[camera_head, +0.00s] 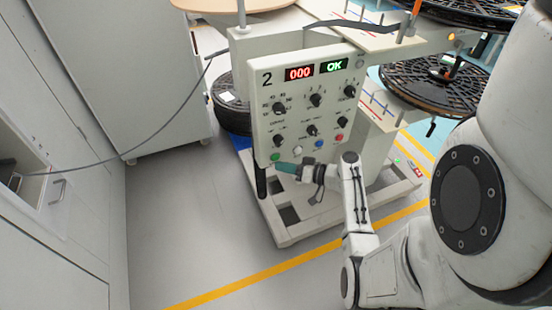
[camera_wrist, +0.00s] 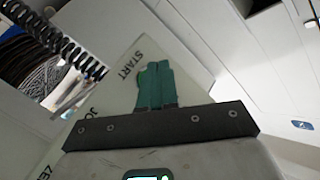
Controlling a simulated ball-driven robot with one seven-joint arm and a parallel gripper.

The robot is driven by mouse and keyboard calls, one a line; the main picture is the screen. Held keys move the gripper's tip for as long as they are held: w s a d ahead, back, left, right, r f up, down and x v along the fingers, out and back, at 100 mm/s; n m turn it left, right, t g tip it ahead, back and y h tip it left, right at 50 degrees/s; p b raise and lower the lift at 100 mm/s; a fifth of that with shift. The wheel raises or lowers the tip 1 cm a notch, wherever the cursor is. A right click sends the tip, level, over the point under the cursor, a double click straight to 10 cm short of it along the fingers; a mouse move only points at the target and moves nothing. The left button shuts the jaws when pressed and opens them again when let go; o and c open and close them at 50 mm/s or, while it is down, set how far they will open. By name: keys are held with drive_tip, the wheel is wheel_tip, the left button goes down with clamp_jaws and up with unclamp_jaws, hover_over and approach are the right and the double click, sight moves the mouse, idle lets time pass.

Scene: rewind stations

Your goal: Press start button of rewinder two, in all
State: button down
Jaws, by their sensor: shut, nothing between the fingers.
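The control panel (camera_head: 293,125) of rewinder two bears a large "2", a red "000" display and a green "OK" display. The green start button (camera_head: 275,156) sits at its lower left corner. My gripper (camera_head: 277,165) has its teal fingers shut and empty, with the tips at the panel just below the green button in the head view. In the wrist view the shut fingers (camera_wrist: 153,68) point at the panel face (camera_wrist: 112,62) beside the word START.
A white button (camera_head: 297,151), a blue button (camera_head: 319,145) and a red button (camera_head: 340,138) run rightward from the green one. Several black knobs sit above. The floor at left is clear.

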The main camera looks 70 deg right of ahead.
idle(0.4)
drive_tip(key=shift+w+d+b, duration=0.3)
drive_tip(key=shift+b, duration=0.1)
